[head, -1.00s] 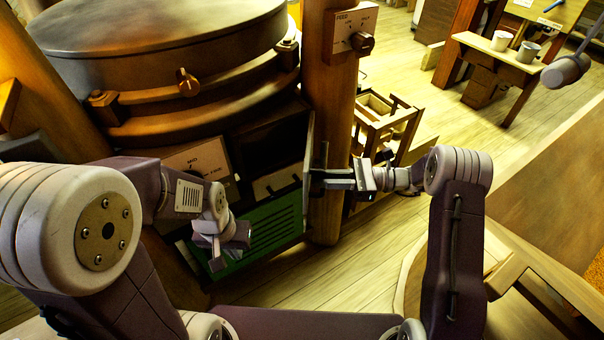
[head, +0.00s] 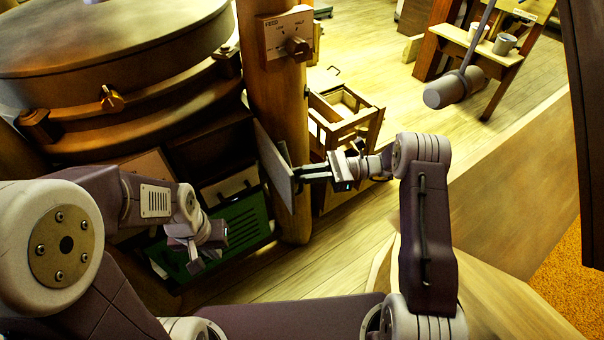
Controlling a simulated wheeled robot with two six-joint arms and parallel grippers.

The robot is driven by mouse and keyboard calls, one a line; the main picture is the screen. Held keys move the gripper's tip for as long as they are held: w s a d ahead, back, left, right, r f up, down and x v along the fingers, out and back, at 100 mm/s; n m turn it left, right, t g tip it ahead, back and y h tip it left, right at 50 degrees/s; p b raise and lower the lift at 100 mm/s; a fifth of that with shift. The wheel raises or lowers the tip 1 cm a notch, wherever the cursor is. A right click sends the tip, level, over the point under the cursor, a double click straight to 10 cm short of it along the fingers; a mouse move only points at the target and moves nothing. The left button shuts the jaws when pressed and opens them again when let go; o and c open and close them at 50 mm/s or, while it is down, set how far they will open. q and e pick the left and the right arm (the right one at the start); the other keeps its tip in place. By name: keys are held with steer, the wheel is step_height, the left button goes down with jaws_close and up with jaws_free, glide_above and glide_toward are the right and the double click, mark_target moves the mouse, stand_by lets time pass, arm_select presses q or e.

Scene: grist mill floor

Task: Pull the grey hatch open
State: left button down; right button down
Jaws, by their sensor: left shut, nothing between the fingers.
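The grey hatch (head: 274,172) stands swung out from the mill housing, beside the wooden post. Its flat inner face is toward me. A dark handle (head: 285,155) shows partly past its right edge. My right gripper (head: 303,177) is on the hatch's outer side, its fingertips at or very near the handle. The hatch edge hides the tips, so I cannot tell whether they grip it. My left gripper (head: 195,262) is shut and empty, low in front of the green vented panel (head: 240,225) and clear of the hatch.
The wooden post (head: 275,90) carries a feed dial box (head: 290,38). A wooden frame (head: 345,115) stands behind my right wrist. The round millstone casing (head: 110,50) is at upper left. A grey cylinder (head: 452,88) hangs at upper right. Open plank floor (head: 300,270) lies below the hatch.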

stand_by(0.3)
steer(key=c, duration=1.7)
jaws_free()
steer(key=shift+w, duration=0.1)
steer(key=d+b, duration=0.1)
steer(key=d, duration=0.8)
steer(key=shift+w, duration=0.3)
